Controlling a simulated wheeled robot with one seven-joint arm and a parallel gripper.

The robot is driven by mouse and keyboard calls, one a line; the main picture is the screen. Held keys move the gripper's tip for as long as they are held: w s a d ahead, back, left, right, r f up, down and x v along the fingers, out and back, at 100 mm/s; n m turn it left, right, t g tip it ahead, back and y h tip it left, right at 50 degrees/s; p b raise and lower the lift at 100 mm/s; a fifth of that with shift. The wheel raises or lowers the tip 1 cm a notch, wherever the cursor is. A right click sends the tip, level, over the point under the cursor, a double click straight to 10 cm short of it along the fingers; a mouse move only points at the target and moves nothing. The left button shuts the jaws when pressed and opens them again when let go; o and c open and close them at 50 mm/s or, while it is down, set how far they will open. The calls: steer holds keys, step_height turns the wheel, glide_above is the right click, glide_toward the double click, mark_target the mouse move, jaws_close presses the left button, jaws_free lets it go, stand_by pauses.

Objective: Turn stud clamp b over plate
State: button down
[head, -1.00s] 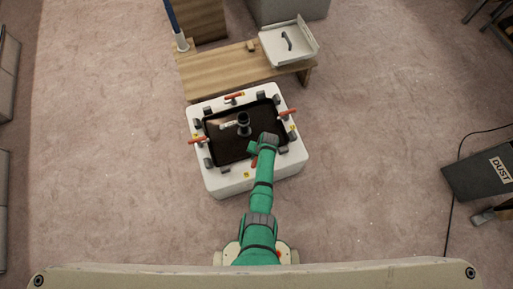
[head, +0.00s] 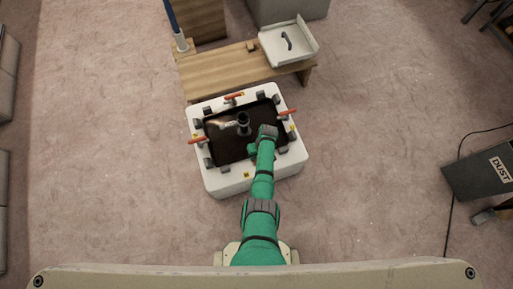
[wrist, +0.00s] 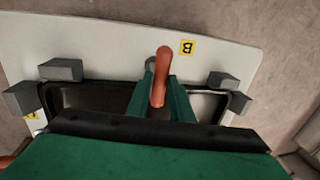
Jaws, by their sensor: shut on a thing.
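Stud clamp b has an orange-red handle (wrist: 161,75), beside a yellow label marked B (wrist: 186,47) on a white frame (wrist: 235,62) in the wrist view. My gripper (wrist: 160,98) is shut on this handle, with a green finger on each side. The handle lies across the frame's inner edge, its far end pointing at the outer edge. In the head view my gripper (head: 254,151) is over the near side of the white box (head: 225,183), and the arm hides most of the clamp. The frame surrounds a dark opening (head: 224,152); I cannot tell whether a plate lies in it.
Other red-handled clamps sit on the back (head: 234,97), left (head: 198,141) and right (head: 287,113) sides. Grey blocks (wrist: 61,69) stand around the opening. A dark post (head: 243,121) rises inside. A wooden bench (head: 215,77) behind carries a white tray-like panel with a handle (head: 301,51).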

steer(key=shift+w+a, duration=0.1)
steer(key=shift+a, duration=0.1)
steer(key=c, duration=1.6)
jaws_free()
steer(key=shift+d+r, duration=0.15)
steer(key=r, duration=0.3)
steer(key=d+r, duration=0.1)
steer(key=r, duration=0.3)
steer(key=d+r, duration=0.1)
steer(key=r, duration=0.2)
steer(key=shift+w+r, duration=0.2)
steer(key=shift+w, duration=0.1)
steer(key=shift+a, duration=0.1)
